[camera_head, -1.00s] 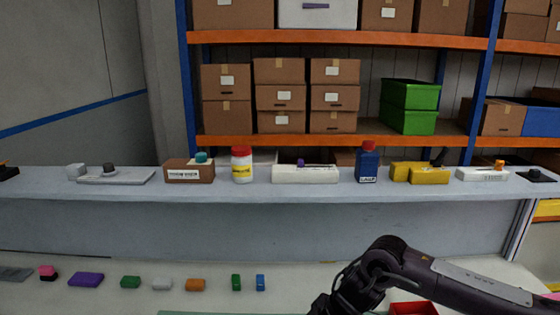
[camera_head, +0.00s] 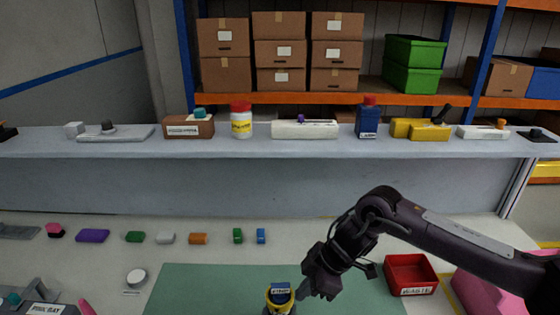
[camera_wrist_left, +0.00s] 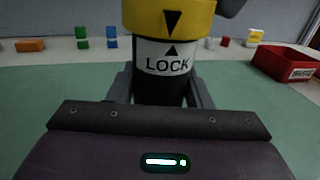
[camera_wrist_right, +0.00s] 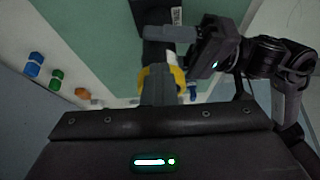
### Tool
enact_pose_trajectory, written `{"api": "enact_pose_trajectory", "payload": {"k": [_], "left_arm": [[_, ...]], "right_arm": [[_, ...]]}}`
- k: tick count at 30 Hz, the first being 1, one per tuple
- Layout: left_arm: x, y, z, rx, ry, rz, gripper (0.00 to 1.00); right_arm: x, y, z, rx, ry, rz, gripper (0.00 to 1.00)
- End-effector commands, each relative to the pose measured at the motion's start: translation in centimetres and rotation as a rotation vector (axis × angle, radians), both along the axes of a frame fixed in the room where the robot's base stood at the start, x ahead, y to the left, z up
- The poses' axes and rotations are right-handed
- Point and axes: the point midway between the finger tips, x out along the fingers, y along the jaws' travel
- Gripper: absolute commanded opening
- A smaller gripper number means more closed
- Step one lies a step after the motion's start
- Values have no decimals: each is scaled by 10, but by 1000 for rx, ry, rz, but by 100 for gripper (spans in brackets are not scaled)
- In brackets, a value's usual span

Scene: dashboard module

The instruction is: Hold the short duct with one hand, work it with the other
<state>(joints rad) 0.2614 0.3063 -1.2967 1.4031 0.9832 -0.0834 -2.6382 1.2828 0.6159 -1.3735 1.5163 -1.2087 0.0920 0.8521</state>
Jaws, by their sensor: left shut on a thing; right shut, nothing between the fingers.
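The short duct stands upright over the green mat; its yellow collar and blue-topped part show at the bottom of the head view (camera_head: 281,294). In the left wrist view its yellow collar (camera_wrist_left: 170,18) sits above a white band (camera_wrist_left: 168,58) reading LOCK. A triangle on the collar points down at a triangle on the band, in line with it. My left gripper (camera_wrist_left: 165,95) is shut on the dark body below the band. My right gripper (camera_head: 318,290) is right beside the duct; its shut, empty fingers (camera_wrist_right: 160,88) overlap the yellow collar in the right wrist view. I cannot tell whether they touch it.
A green mat (camera_head: 200,285) covers the table centre. A red bin (camera_head: 410,274) stands to its right. Several small coloured blocks (camera_head: 92,236) line the table's back. A grey shelf (camera_head: 240,148) behind holds bottles and boxes. A pink object (camera_head: 485,295) lies at the right.

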Motion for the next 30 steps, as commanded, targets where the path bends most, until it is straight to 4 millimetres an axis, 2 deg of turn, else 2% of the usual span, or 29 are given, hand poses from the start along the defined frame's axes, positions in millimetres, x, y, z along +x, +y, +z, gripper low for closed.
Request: {"api": "enact_pose_trajectory", "payload": {"k": [8, 17, 30], "left_arm": [[-2, -3, -2, 3, 3, -8, 9], [-2, -2, -2, 2, 4, -6, 9], [-1, -1, -2, 2, 4, -3, 9]], "right_arm": [[5, 2, 1, 5, -4, 0, 0], [5, -7, 2, 3, -3, 2, 0], [6, -7, 50, 2, -4, 1, 0]]}}
